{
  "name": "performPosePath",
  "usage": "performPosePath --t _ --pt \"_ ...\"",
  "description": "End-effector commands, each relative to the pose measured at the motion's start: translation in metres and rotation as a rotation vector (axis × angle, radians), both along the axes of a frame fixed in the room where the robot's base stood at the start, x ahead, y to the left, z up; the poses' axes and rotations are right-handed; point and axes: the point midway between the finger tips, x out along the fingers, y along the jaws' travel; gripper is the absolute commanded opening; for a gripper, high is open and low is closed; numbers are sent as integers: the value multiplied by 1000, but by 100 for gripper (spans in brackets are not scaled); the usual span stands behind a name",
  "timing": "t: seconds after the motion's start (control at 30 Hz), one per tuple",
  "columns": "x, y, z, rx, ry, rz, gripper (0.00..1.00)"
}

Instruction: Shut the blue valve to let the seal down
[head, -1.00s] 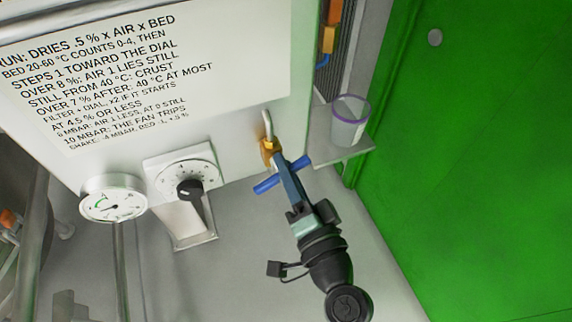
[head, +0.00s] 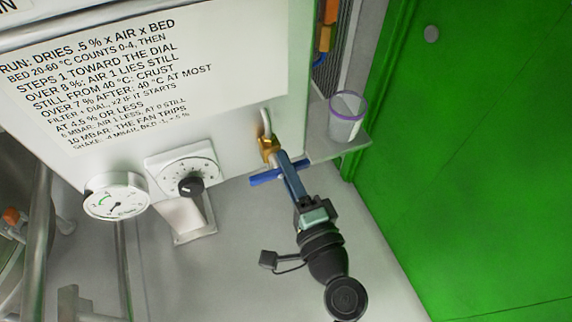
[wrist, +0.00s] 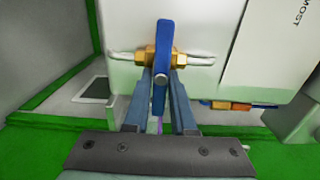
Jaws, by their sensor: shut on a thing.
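The blue valve handle (head: 264,178) is a bar on a brass valve body (head: 267,147), on a thin pipe at the panel's lower right corner. In the wrist view the handle (wrist: 163,42) stands upright across the level pipe, in front of the brass body (wrist: 150,59). My gripper (head: 284,163) reaches up to the handle, with its fingers (wrist: 161,82) on either side of it. It is shut on the handle. The fingertips hide part of the brass body. No seal can be made out.
A white panel with printed text (head: 130,75) carries a round gauge (head: 116,197) and a black-knobbed dial (head: 190,186), left of my gripper. A clear cup with a purple rim (head: 346,118) stands on a small shelf close right. A green wall (head: 480,150) lies beyond.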

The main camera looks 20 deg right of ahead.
Motion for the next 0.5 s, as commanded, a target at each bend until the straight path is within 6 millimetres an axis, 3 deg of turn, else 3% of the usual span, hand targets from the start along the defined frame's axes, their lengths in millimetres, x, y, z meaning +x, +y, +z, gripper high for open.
performPosePath --t 0.27,0.3,0.43,0.5 --pt "0 0 -1 2 2 1 0" --pt "0 0 -1 2 3 1 26" --pt "0 0 -1 2 2 1 49" --pt "0 0 -1 1 2 1 52"
